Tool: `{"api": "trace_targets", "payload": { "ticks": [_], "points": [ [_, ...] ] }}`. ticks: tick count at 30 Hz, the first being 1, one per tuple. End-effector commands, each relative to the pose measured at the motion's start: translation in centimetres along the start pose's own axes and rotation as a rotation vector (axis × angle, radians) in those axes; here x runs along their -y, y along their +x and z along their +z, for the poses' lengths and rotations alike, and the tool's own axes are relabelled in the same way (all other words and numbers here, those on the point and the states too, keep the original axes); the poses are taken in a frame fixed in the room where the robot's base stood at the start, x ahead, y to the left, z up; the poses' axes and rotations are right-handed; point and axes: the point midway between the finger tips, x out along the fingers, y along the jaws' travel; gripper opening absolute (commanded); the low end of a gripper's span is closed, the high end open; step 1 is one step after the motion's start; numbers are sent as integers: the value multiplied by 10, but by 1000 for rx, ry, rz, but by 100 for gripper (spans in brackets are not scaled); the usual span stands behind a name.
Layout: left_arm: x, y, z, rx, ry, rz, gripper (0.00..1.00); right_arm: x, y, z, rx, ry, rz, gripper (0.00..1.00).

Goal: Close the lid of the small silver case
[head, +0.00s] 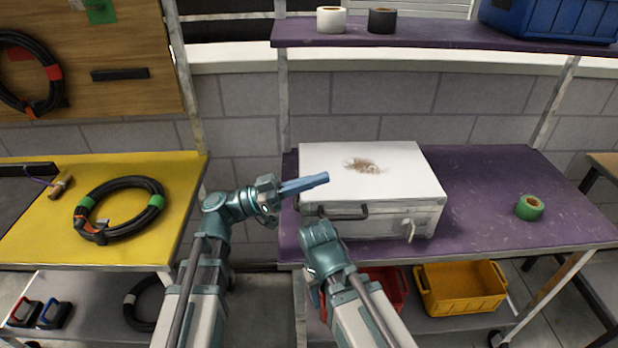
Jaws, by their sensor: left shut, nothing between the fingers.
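The small silver case (372,195) sits on the purple shelf top, toward its left side. Its pale lid, with a brown smudge, lies flat over the body and looks down; I cannot tell whether a thin gap is left at the front. A dark handle and a light latch show on its front side. My left gripper (318,181) is shut and empty, its blue fingers pointing right at the lid's left front edge, apparently over it; contact is unclear. My right arm stands in front of the case's left front corner, and its gripper does not show.
A green tape roll (529,207) lies on the purple shelf top (490,190), right of the case, with free room between. A yellow bin (461,288) and a red bin are below. An upper shelf (420,33) holds tape rolls and a blue crate. A yellow cart (40,225) stands left.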

Motion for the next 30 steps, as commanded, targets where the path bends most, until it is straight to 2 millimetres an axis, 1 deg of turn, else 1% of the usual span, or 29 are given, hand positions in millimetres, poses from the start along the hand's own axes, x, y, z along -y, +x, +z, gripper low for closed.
{"api": "trace_targets", "payload": {
  "ticks": [1, 8, 15, 21, 30],
  "points": [
    [-2, -3, 10, 0, 15, 6, 0, 1, 10, -1, 0, 0, 0, 50],
    [-8, -12, 34, 0, 102, 36, 0, 3, 35, -2, 0, 0, 0, 50],
    [-14, -23, 65, 0, 213, 74, 0, 6, 67, -4, 0, 0, 0, 50],
    [-16, -28, 79, 0, 274, 96, 0, 8, 80, -5, 0, 0, 0, 50],
    [-17, -30, 85, 5, 302, 106, 0, 8, 85, -5, 0, 0, 0, 50]
  ]
}}
